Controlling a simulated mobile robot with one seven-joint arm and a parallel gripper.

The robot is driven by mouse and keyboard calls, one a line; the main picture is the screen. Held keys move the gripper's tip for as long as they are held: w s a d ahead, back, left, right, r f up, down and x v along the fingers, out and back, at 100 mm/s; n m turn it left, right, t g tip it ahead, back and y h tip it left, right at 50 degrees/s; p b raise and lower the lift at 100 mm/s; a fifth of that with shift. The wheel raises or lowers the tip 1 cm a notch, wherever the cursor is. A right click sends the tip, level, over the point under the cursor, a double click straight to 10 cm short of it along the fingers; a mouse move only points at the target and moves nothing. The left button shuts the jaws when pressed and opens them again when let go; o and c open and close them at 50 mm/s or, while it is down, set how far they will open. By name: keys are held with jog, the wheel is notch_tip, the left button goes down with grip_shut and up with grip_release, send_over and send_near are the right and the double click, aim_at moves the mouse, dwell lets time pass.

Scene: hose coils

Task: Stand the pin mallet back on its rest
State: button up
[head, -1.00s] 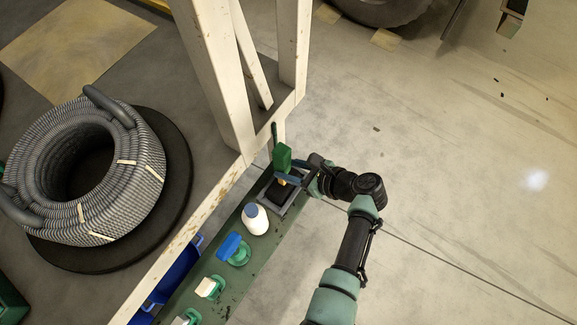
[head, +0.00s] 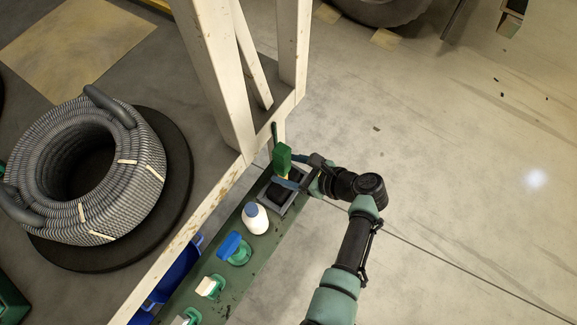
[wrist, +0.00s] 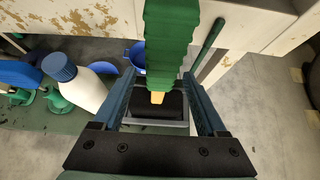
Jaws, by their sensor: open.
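A tool with a green block head (head: 282,158), which I take for the pin mallet, appears upright in the head view, with a pale yellow part below the head. In the wrist view its green head (wrist: 168,35) and pale yellow lower part (wrist: 157,97) show between my fingers. My gripper (wrist: 158,76) is open, with a finger on either side and visible gaps. A grey-framed black pad (head: 299,201), perhaps the rest, lies below the tool. Whether the tool's foot touches it I cannot tell.
A white bottle with a blue cap (head: 255,218) stands close by on the narrow green shelf (head: 262,247). A blue-headed item (head: 234,247) and others on green bases follow. A cream frame post (head: 215,70) rises behind. A thin dark green rod (wrist: 208,45) stands close to the tool.

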jog(key=p+v, duration=0.5)
jog(key=v, duration=0.3)
dwell(1.2)
jog(key=shift+f, duration=0.1)
dwell(0.4)
jog(key=b+v, duration=0.2)
jog(key=v, duration=1.1)
jog(key=shift+b, duration=0.3)
jog(key=shift+f, duration=0.1)
